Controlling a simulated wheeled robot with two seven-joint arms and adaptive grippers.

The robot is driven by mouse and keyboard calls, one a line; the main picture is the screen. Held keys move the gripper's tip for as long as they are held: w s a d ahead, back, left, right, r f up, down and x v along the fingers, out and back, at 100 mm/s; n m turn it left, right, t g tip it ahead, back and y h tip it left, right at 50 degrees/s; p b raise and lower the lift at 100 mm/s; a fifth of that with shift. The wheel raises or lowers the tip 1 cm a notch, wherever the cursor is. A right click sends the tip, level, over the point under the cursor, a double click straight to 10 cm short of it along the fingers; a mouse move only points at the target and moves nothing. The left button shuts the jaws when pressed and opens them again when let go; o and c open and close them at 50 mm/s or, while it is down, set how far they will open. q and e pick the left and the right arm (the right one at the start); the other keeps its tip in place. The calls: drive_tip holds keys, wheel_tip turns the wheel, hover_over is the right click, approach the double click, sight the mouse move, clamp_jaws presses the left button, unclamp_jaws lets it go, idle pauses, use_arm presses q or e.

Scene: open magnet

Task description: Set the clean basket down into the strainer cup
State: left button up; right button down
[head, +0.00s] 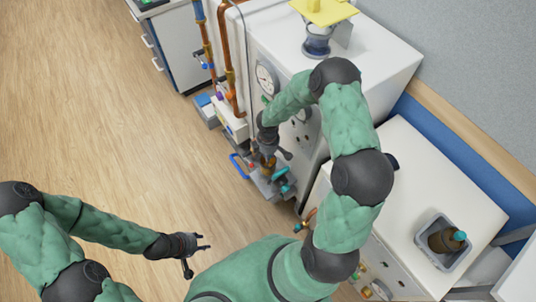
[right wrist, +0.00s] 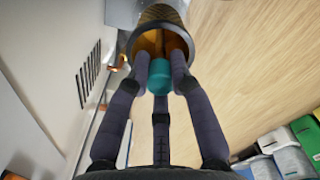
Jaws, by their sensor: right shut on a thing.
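My right gripper (head: 273,149) is shut on the teal knob (right wrist: 160,76) of the clean basket (right wrist: 160,14), a mesh cylinder with an orange-gold inside. In the head view the basket (head: 267,163) shows small and brown below the fingers. It hangs over or at a grey metal fitting (head: 262,186) low beside the white cabinet, which seems to hold the strainer cup. My left gripper (head: 195,252) is open and empty above the bare floor.
A grey tray (head: 420,240) with a brown, teal-topped basket (head: 445,239) stands on the right counter (head: 420,180). Teal (head: 284,176) and blue handles (head: 238,166) and copper pipes (head: 230,75) flank the fitting. The wood floor at left is clear.

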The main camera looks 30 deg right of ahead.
drive_tip(key=shift+f+b, duration=1.65)
drive_tip(key=shift+f, duration=0.5)
drive_tip(key=shift+f+b, duration=2.7)
drive_tip(key=shift+f, duration=0.5)
idle(1.0)
drive_tip(key=c, duration=1)
unclamp_jaws()
drive_tip(key=shift+s, duration=0.1)
wheel_tip(320, 180, up, 12)
drive_tip(key=shift+r, duration=0.1)
